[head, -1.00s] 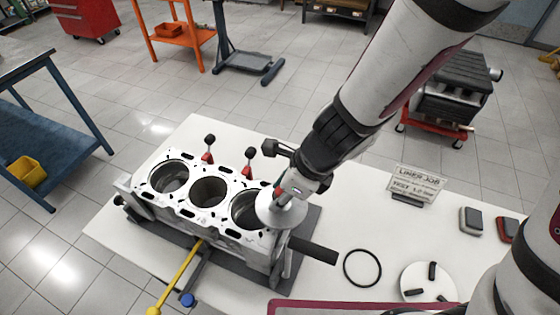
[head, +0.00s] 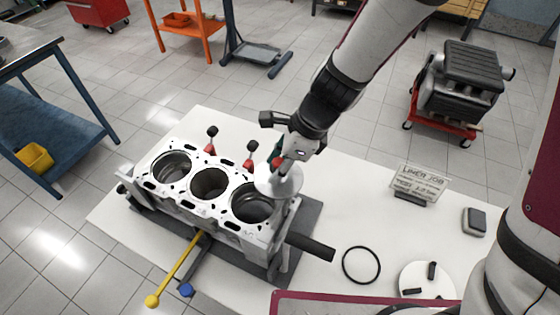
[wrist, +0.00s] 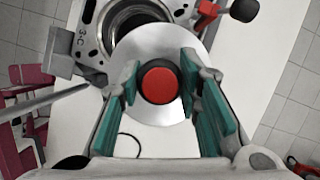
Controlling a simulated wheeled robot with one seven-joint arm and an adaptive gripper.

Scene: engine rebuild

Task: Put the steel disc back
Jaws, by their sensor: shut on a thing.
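The steel disc (head: 279,181) is a round silver plate with a red knob (wrist: 159,84) on a dark base at its middle. My gripper (wrist: 160,88) is shut on the red knob, with a green pad on each side of it. In the head view my gripper (head: 277,162) is over the right end of the engine block (head: 190,205). The disc overlaps the upper right of the right-hand bore (head: 250,205) in that view, and most of this bore shows open. In the wrist view the disc is below the bore. I cannot tell the disc's height above the block.
Two red clamps with black knobs (head: 250,153) stand along the block's far side. A yellow-handled bar (head: 175,272) sticks out in front. On the white table (head: 345,205) are a black ring (head: 361,265), a white round plate (head: 418,281), a sign (head: 420,182) and a grey box (head: 474,221).

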